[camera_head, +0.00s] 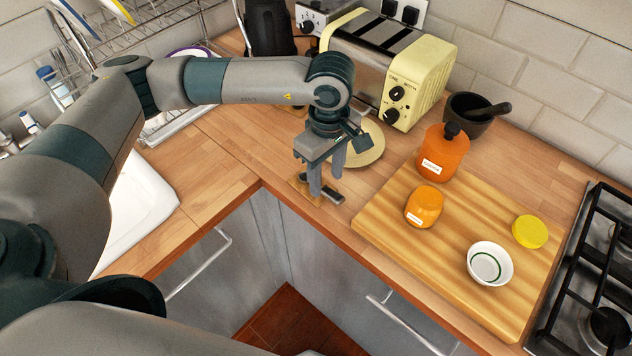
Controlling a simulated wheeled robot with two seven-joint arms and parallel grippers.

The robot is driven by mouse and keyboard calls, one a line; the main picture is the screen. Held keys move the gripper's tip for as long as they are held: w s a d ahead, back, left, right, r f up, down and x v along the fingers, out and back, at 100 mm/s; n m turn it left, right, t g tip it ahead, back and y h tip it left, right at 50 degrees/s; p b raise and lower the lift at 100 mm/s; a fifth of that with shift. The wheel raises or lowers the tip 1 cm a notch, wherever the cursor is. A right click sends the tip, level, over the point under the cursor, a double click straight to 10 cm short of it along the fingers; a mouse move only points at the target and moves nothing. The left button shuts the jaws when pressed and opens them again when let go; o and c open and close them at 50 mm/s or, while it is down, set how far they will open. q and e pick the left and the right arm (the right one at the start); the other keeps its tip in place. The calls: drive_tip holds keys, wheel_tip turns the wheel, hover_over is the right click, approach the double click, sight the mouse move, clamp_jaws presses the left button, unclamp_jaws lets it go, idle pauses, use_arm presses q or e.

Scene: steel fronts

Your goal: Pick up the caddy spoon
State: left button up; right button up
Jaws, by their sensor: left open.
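My left gripper (326,182) points down over the counter near its front corner edge, with its two fingers apart. A small thing with a dark piece (333,196) and a tan piece lies at the fingertips, close to the counter edge. It may be the caddy spoon, but the fingers hide part of it and I cannot tell its shape. I cannot tell whether the fingers touch it. No other spoon stands out. My right gripper is not in view.
A round wooden disc (366,146) lies behind the gripper, before a cream toaster (388,65). A cutting board (450,255) on the right holds an orange canister (442,155), orange jar (424,207), white bowl (490,263) and yellow lid (530,231). A dark mortar (470,118) stands behind.

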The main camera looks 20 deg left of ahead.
sight(327, 190)
use_arm(q)
drive_tip(key=shift+f+p, duration=0.25)
drive_tip(key=shift+p, duration=0.1)
drive_tip(key=f, duration=0.1)
drive_tip(key=f+p, duration=0.1)
drive_tip(key=f, duration=0.1)
drive_tip(key=shift+w+d+p, duration=0.1)
drive_tip(key=shift+w+p, duration=0.15)
drive_tip(key=shift+p, duration=0.1)
drive_tip(key=shift+f, duration=0.5)
clamp_jaws()
